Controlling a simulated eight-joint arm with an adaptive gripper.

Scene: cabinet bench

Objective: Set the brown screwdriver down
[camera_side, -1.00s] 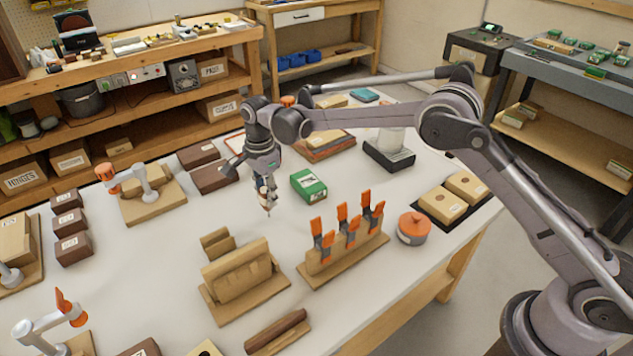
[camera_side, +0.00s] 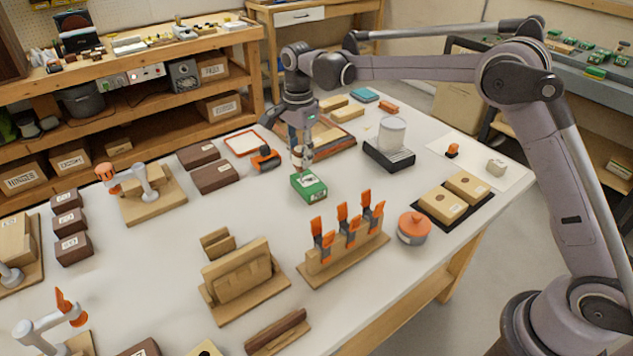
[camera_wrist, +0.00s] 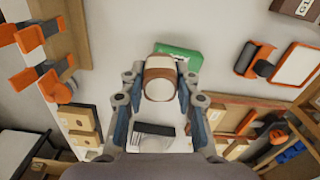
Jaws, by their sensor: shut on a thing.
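My gripper (camera_side: 301,146) is above the white bench, just behind and above a green box (camera_side: 308,187). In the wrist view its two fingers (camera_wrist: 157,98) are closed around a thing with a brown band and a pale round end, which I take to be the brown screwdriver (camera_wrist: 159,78). It points away from the wrist camera, so its shaft is hidden there. In the side view the held thing is small and mostly covered by the fingers. The green box also shows beyond it in the wrist view (camera_wrist: 183,56).
A wooden rack with orange clamps (camera_side: 343,240) stands in front, with an orange-lidded pot (camera_side: 414,228) to its right. A dark stand with a clear jar (camera_side: 391,153) is right of my gripper. An orange tool (camera_side: 265,159) lies left. Bare bench lies left of the green box.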

